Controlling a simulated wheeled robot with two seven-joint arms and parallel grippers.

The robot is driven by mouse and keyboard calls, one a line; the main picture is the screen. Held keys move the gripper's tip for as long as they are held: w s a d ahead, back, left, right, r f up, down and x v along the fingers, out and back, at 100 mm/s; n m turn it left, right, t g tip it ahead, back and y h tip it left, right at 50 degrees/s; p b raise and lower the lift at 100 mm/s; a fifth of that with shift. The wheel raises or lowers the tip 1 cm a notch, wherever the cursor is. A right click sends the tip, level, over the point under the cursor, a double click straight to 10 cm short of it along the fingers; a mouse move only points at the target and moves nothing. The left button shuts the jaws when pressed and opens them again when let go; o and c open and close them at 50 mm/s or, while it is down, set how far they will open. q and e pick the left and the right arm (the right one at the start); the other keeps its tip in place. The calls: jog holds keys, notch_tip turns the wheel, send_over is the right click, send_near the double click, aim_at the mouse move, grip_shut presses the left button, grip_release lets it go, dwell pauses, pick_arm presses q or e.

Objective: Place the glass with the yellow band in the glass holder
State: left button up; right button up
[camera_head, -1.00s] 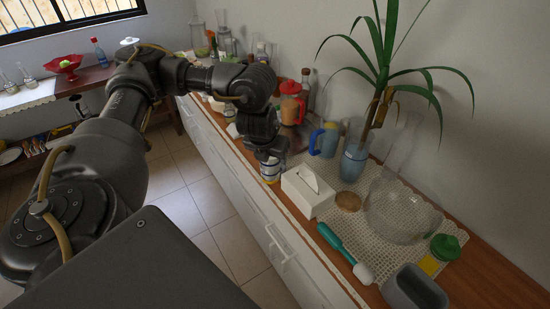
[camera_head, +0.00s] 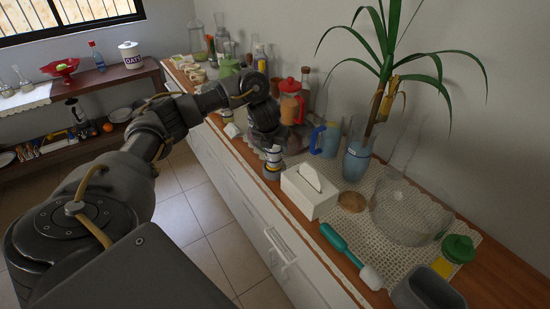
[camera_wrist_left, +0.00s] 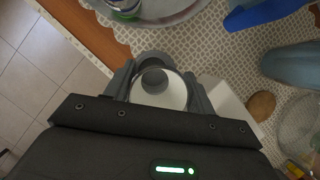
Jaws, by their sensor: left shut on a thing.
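My left gripper (camera_wrist_left: 158,98) is shut on a glass (camera_head: 273,155) with a pale body and a hint of a yellow band. It holds the glass near the counter's front edge, left of the tissue box. A grey round thing (camera_head: 271,173), perhaps the glass holder, shows just below the glass. In the left wrist view the glass (camera_wrist_left: 172,92) is a pale round shape between the fingers, with a grey rounded edge (camera_wrist_left: 153,60) beyond it. I cannot tell whether the glass is inside the grey thing or above it. My right gripper is out of view.
The white tissue box (camera_head: 309,190) stands close to the right of the gripper. A blue mug (camera_head: 325,140), a red-lidded jar (camera_head: 290,102) and a plant vase (camera_head: 357,160) stand behind. A teal-handled brush (camera_head: 345,250) lies in front. The counter edge drops to the floor at left.

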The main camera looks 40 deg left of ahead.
pick_arm(q)
jog(key=shift+w+a+f+b, duration=0.15)
jog(key=shift+f+b, duration=0.2)
jog(key=shift+f, duration=0.65)
jog(key=shift+w+a+f+b, duration=0.1)
jog(key=shift+f+b, duration=0.25)
jog(key=shift+f, duration=0.6)
jog(key=o, duration=1.1)
jog(key=shift+r, duration=0.1)
jog(key=shift+r, duration=0.1)
jog(key=p+v, duration=0.5)
jog(key=v, duration=0.5)
jog(key=shift+r, duration=0.2)
jog(key=shift+s+d+r+p, duration=0.15)
jog(key=shift+s+r+p, duration=0.25)
jog(key=shift+r, duration=0.2)
jog(key=shift+d, duration=0.1)
